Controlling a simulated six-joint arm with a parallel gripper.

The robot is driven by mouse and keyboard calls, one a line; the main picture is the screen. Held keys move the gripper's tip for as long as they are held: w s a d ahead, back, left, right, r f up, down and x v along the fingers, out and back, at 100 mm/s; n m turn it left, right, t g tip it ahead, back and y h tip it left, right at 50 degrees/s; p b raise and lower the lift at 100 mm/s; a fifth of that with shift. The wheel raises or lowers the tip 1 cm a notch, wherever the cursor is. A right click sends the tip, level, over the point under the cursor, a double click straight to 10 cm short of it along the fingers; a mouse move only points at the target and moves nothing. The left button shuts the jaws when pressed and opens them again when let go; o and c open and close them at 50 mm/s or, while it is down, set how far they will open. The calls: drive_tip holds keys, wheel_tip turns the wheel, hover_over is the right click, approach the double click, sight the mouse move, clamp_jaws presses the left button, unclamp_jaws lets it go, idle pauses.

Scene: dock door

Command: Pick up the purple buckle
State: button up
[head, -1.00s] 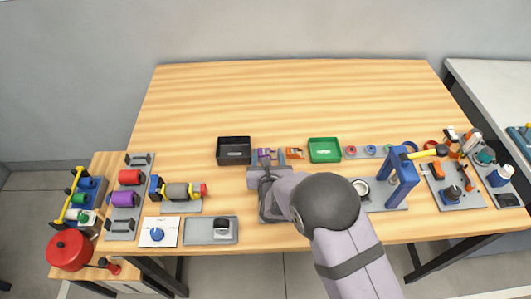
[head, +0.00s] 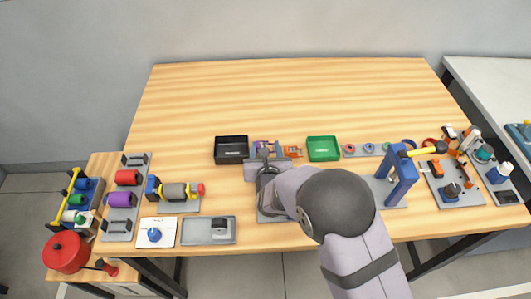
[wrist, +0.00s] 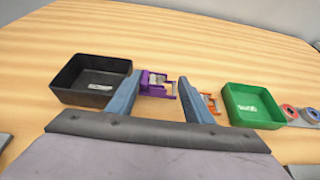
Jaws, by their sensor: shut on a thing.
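The purple buckle (wrist: 155,83) shows between the two blue-grey fingers of my gripper (wrist: 163,92) in the wrist view, with pale metal in its middle. My gripper is shut on it. In the head view the purple buckle (head: 262,144) is a small patch at the fingertips of my gripper (head: 268,152), between the black tray and an orange buckle (head: 292,152). My wrist and fingers hide part of it there. I cannot tell how far it is above the surface.
A black tray (wrist: 65,95) stands close on the left and a green tray (wrist: 228,115) on the right. The orange buckle also shows beside my right finger (wrist: 208,103). A blue arch-shaped stand (head: 404,180) is further right. The back of the table is clear.

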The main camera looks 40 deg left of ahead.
wheel_tip(320, 180, up, 7)
drive_tip(key=b, duration=0.1)
idle(0.4)
